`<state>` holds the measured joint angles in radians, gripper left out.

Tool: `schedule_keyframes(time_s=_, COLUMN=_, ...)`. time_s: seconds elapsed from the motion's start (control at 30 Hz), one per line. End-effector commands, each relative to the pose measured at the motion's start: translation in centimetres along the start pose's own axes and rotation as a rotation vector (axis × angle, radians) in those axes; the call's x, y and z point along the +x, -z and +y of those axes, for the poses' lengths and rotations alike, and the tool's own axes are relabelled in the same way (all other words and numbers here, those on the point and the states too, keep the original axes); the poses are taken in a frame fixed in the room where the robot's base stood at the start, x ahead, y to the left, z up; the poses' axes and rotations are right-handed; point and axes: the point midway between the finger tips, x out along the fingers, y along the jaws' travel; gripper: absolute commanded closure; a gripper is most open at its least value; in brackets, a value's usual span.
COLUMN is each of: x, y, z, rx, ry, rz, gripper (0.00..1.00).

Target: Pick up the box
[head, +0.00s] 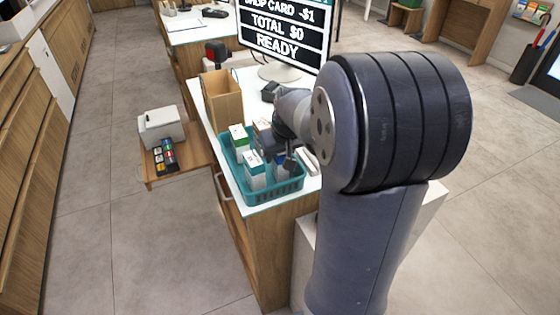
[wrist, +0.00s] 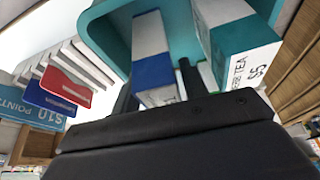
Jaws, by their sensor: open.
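A teal basket (head: 293,187) stands on the counter with several boxes in it. A white box with a green top (head: 254,170) is at its front, and another green-topped white box (head: 238,137) is farther back. My gripper (head: 290,160) is open at the basket's right side, partly hidden by my arm. The wrist view shows a white and blue box (wrist: 153,55) close ahead of the jaws, beside one dark finger. A green and white box marked TEA $5 (wrist: 238,45) is to its right. I cannot tell whether the fingers touch either box.
A brown paper bag (head: 222,98) stands behind the basket, and a monitor (head: 285,35) is farther back. A card terminal (head: 165,155) and a white printer (head: 162,127) sit on a side shelf at left. Blue and red cards (wrist: 55,92) show in the wrist view.

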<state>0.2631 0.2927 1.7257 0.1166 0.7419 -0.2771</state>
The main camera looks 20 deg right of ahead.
Motion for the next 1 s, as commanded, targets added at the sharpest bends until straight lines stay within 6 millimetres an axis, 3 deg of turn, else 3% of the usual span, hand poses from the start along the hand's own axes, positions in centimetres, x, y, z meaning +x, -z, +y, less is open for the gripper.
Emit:
schedule_keyframes(time_s=0.33, x=0.70, y=-0.01, z=-0.02, rx=-0.001, ry=0.000, rz=0.001, gripper=0.59)
schedule_keyframes(time_s=0.73, x=0.67, y=-0.01, z=-0.02, rx=-0.001, ry=0.000, rz=0.001, gripper=0.92)
schedule_keyframes(time_s=1.0, x=0.44, y=0.12, z=-0.02, rx=-0.001, ry=0.000, rz=0.002, gripper=0.93)
